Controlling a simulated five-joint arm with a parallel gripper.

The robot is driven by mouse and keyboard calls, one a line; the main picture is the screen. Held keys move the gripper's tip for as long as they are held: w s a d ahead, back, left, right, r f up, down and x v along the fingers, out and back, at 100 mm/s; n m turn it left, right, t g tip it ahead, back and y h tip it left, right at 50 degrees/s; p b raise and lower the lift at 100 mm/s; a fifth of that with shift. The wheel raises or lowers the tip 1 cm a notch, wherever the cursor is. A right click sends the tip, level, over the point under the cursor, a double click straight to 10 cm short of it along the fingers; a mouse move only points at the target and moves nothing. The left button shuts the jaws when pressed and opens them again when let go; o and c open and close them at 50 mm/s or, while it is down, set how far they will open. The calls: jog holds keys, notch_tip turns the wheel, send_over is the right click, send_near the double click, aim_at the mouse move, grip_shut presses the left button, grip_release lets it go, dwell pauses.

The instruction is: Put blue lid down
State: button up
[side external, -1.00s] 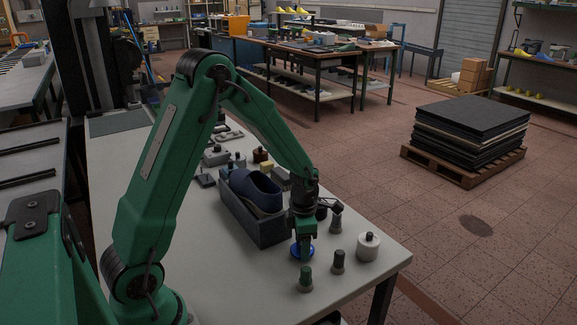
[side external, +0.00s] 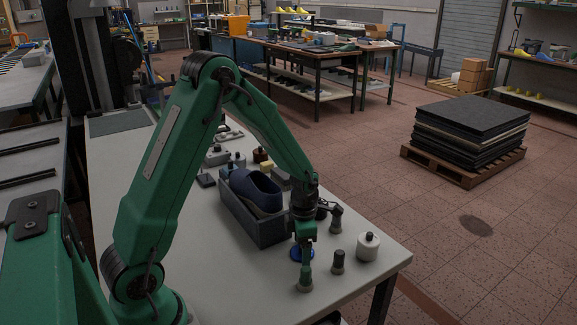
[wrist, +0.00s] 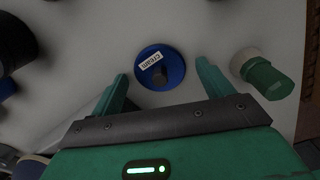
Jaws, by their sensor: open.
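In the side view the lid (side external: 297,252) is partly hidden behind my gripper. My gripper (wrist: 162,82) is open, with one green finger on each side of the lid's near part and gaps between fingers and lid. In the side view my gripper (side external: 304,257) is low over the table. Whether anything lies under the lid cannot be told.
A green-topped bottle (wrist: 268,79) stands close to the right finger. A dark-topped bottle (side external: 338,262) and a white jar with a dark knob (side external: 368,246) stand to the right. A grey box (side external: 265,234) holding a blue shoe (side external: 258,190) is behind on the left.

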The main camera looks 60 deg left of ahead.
jog(key=shift+r, duration=0.15)
notch_tip(320, 180, up, 12)
dwell(0.7)
dwell(0.5)
jog(key=s+d+r+m+t, duration=0.2)
jog(key=s+r+m, duration=0.4)
jog(key=m, duration=0.9)
jog(key=s+d+r+m+t, duration=0.3)
jog(key=s+d+r+m, duration=0.2)
jog(key=s+m, duration=0.6)
jog(key=r+m, duration=0.1)
jog(key=m, duration=0.4)
jog(key=shift+m+t, duration=0.3)
